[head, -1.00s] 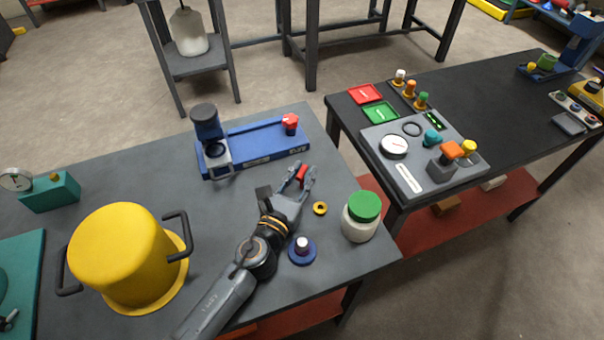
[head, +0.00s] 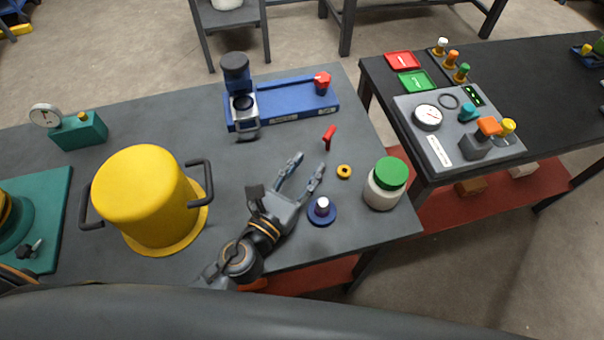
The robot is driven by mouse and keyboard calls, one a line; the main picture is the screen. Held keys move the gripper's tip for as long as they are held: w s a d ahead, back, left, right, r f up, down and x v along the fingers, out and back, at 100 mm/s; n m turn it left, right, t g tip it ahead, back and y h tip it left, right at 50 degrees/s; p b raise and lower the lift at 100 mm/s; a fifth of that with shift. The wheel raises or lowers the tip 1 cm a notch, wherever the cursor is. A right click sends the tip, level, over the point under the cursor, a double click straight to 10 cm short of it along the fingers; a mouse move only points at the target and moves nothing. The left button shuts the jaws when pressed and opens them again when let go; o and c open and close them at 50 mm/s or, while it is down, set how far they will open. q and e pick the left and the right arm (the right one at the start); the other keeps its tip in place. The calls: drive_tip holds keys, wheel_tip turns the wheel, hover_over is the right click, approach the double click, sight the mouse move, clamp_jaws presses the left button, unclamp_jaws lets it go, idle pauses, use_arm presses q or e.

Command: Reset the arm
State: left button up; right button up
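My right gripper is not in view.
Near the gripper are a yellow ring (head: 344,171), a blue round base with a white top (head: 321,211) and a green-lidded jar (head: 386,184). A yellow pot (head: 140,195) stands left, a blue fixture (head: 290,108) behind. A control panel (head: 455,125) sits on the right table.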

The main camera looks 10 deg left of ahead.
use_arm(q)
drive_tip(key=shift+s+a, duration=0.25)
drive_tip(key=shift+s, duration=0.35)
drive_tip(key=shift+r, duration=0.15)
